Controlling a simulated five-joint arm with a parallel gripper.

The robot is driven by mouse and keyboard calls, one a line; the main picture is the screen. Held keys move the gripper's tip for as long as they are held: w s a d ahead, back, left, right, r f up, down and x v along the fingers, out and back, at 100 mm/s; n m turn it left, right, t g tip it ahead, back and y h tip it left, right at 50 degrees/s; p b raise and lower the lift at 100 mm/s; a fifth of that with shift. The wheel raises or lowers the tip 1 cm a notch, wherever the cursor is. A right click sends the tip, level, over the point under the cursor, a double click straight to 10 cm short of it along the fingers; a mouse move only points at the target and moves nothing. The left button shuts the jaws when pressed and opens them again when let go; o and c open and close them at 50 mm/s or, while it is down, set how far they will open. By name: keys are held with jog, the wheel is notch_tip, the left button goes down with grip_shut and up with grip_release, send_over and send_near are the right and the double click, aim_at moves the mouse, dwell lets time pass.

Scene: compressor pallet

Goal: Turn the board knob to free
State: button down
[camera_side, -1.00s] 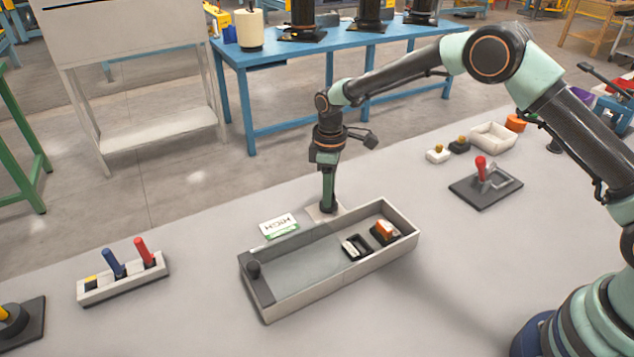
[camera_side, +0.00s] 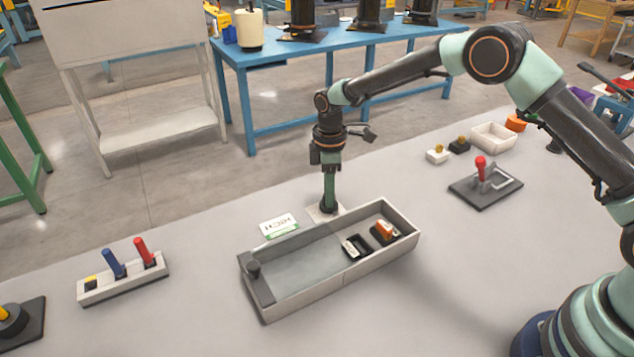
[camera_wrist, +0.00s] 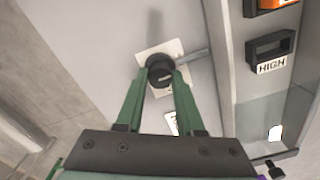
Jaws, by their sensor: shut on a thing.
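The board knob (camera_wrist: 159,66) is a round black knob with a pale mark on its top, on a small white plate (camera_wrist: 172,46). My gripper (camera_wrist: 161,80) is shut on the knob, one green fingertip on each side, in the wrist view. In the side view my gripper (camera_side: 328,203) points straight down at the white plate (camera_side: 315,216), just behind the tray; the fingers mostly hide the knob there. Any labels for the knob's positions cannot be read.
A long grey tray (camera_side: 258,297) stands in front of the knob, holding a black frame (camera_side: 356,246) and an orange-topped block (camera_side: 384,230). A white card (camera_side: 279,226) lies left of the knob. A red-handled lever (camera_side: 481,170) stands right.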

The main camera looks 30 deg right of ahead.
jog(key=c, duration=0.5)
grip_release()
notch_tip(320, 180, up, 12)
jog(key=shift+w+r, duration=0.1)
